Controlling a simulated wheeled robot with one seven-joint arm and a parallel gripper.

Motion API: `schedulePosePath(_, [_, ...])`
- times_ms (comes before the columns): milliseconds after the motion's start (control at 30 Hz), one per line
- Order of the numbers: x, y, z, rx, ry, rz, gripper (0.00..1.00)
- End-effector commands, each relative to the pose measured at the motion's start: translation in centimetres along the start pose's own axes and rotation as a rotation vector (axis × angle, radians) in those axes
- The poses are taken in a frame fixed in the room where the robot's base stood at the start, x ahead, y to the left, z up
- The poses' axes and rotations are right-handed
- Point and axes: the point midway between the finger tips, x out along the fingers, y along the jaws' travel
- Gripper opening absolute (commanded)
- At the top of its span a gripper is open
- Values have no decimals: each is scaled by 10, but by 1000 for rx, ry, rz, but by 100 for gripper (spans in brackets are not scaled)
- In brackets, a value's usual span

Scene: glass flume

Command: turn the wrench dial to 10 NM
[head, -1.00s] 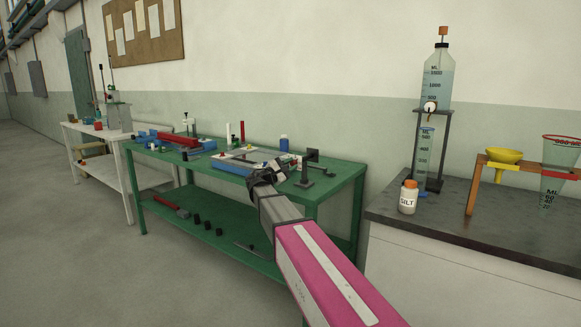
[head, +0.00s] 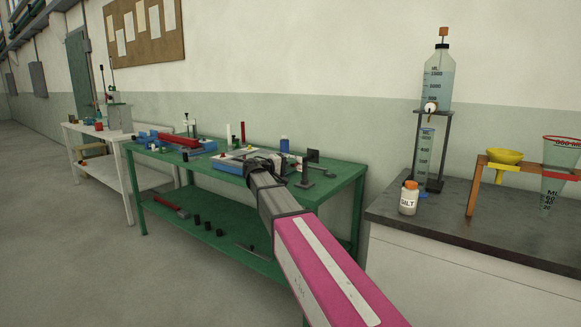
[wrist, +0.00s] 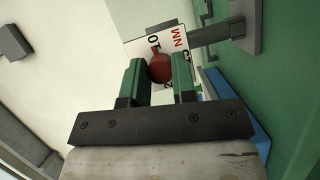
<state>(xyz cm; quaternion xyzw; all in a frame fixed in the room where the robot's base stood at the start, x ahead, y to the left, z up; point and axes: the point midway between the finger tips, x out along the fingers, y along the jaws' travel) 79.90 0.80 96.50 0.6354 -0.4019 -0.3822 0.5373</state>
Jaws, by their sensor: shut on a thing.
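In the wrist view the red dial knob (wrist: 160,68) sits between the green fingers of my gripper (wrist: 158,76), which is shut on it. A white card (wrist: 143,47) with "10" and "NM" in large print stands behind the knob, partly hidden by it and by the fingers. The card's print appears turned on its side. A grey bar (wrist: 208,34) runs from the card to a mount at the upper right. In the head view my gripper (head: 263,164) is over the green bench and hides the dial. The dial's exact setting cannot be read.
The green bench (head: 340,182) carries a black stand (head: 308,168) right of my gripper, a blue bottle (head: 284,144) behind and a red cylinder (head: 178,139) farther left. A dark-topped counter (head: 450,230) with glassware is at the right. The floor at left is clear.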

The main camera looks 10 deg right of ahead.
Motion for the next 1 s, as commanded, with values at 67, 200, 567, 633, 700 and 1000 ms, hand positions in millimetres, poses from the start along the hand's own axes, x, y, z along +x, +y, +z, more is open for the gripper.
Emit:
schedulePosePath(67, [0,0,0,34,0,-15,2])
schedulePosePath(200, [0,0,0,77,0,-33,2])
schedulePosePath(567, [0,0,0,111,0,-48,2])
schedulePosePath(633, [0,0,0,111,0,-48,2])
schedulePosePath(700, [0,0,0,111,0,-48,2])
schedulePosePath(1000, [0,0,0,111,0,-47,51])
